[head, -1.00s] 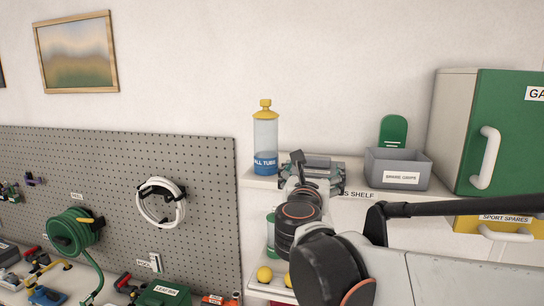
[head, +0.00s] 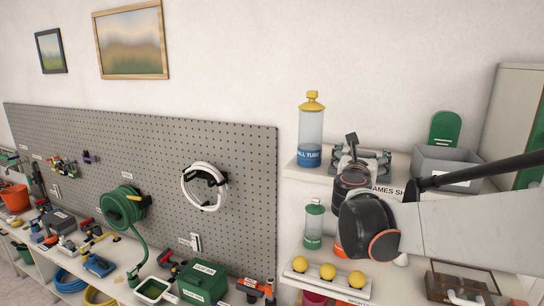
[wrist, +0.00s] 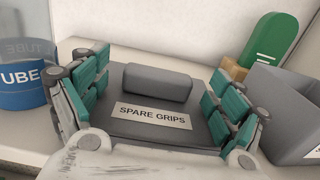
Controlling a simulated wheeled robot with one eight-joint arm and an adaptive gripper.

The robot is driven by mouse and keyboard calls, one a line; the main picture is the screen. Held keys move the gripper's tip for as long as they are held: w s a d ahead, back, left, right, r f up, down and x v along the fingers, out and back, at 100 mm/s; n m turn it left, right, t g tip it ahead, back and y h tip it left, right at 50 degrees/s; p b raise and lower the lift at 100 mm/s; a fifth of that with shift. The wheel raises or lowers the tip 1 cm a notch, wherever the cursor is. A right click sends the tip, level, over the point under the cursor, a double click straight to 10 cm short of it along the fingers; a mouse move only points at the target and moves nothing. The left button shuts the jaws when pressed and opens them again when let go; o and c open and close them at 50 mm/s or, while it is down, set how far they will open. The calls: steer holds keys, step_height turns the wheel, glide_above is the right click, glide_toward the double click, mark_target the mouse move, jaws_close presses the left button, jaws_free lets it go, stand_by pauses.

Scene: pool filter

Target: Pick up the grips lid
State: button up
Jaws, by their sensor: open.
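The grips lid (wrist: 120,131) is a flat dark grey plate with a raised grey block handle (wrist: 157,83) and a white label reading "SPARE GRIPS". It lies on the upper shelf in the wrist view. My gripper (wrist: 160,70) is open, with its teal-padded fingers on the left and right of the handle and clear gaps to it. In the head view my gripper (head: 362,160) is low over the shelf and largely hides the lid. I cannot tell whether the fingertips touch the lid.
A grey bin (head: 447,162) stands right of the lid, with a green upright piece (head: 445,128) behind it. The yellow-capped tube (head: 311,130) stands close on the left. A wall is behind. Yellow balls (head: 327,271) and a green-capped bottle (head: 314,222) sit below.

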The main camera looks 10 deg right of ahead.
steer(key=shift+x, duration=1.35)
steer(key=shift+c, duration=0.3)
steer(key=c, duration=1.3)
steer(key=shift+r, duration=0.15)
steer(key=shift+c, duration=0.2)
